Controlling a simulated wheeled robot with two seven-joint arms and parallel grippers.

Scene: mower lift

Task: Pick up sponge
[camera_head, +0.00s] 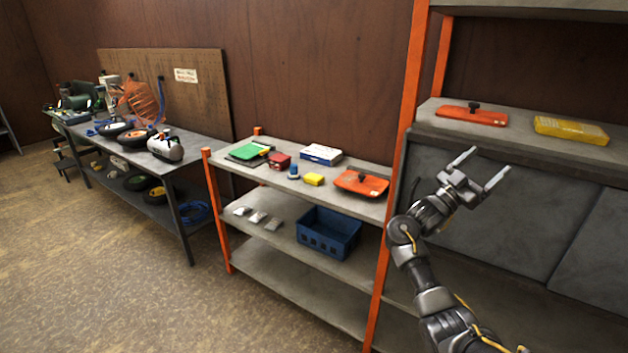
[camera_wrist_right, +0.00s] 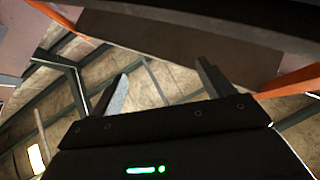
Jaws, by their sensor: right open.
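A small yellow block that looks like the sponge (camera_head: 314,179) lies on the top board of the low shelf, between a blue-capped item and an orange tray-like piece. My right gripper (camera_head: 490,164) is open and empty, in the air in front of the tall shelf, to the right of the sponge and well apart from it. In the right wrist view its two fingers (camera_wrist_right: 160,78) stand apart with nothing between them, and I cannot make out the sponge there. My left gripper is not in view.
The low shelf (camera_head: 300,272) also holds a red box (camera_head: 279,160), an orange piece (camera_head: 361,184) and a blue crate (camera_head: 329,234). An orange upright (camera_head: 397,165) stands between the sponge and my right gripper in the picture. A larger yellow packet (camera_head: 571,130) lies on the tall shelf.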

